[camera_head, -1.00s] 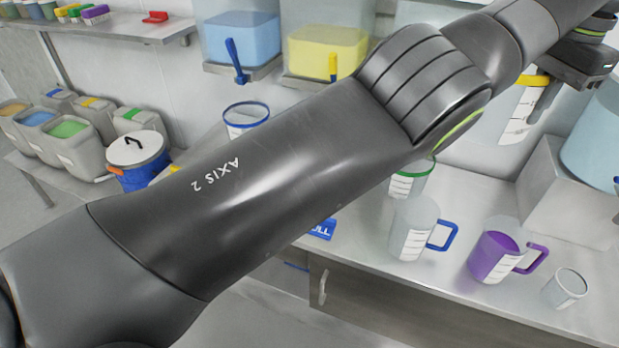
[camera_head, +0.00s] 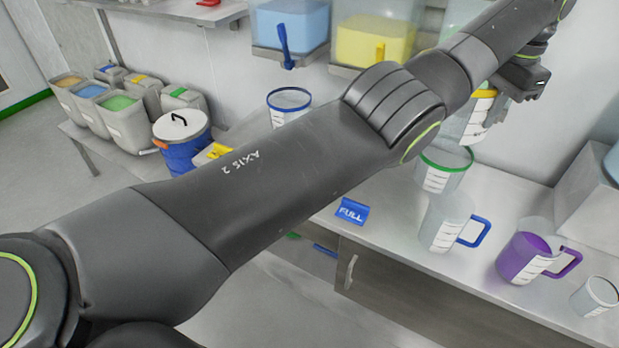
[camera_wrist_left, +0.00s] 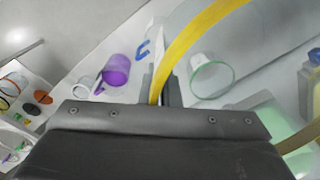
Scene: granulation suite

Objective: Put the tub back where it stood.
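A clear tub with a yellow rim and a marked scale (camera_head: 477,122) is held above the bench, behind the green-rimmed tub. My left gripper (camera_head: 492,92) is at its rim; in the left wrist view the yellow rim (camera_wrist_left: 190,40) passes between the fingers (camera_wrist_left: 162,88), which are shut on it. My arm hides part of the tub's left side in the head view. A green-rimmed tub (camera_head: 443,172) and a blue-rimmed tub (camera_head: 288,112) stand on the bench. The green-rimmed one also shows in the left wrist view (camera_wrist_left: 212,76). My right gripper is not in view.
A blue-handled jug (camera_head: 445,225), a purple jug (camera_head: 522,258) and a small clear cup (camera_head: 595,297) stand along the bench (camera_head: 400,235). A blue FULL sign (camera_head: 352,212) is near its front edge. Blue (camera_head: 290,25) and yellow (camera_head: 372,45) hoppers hang above.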

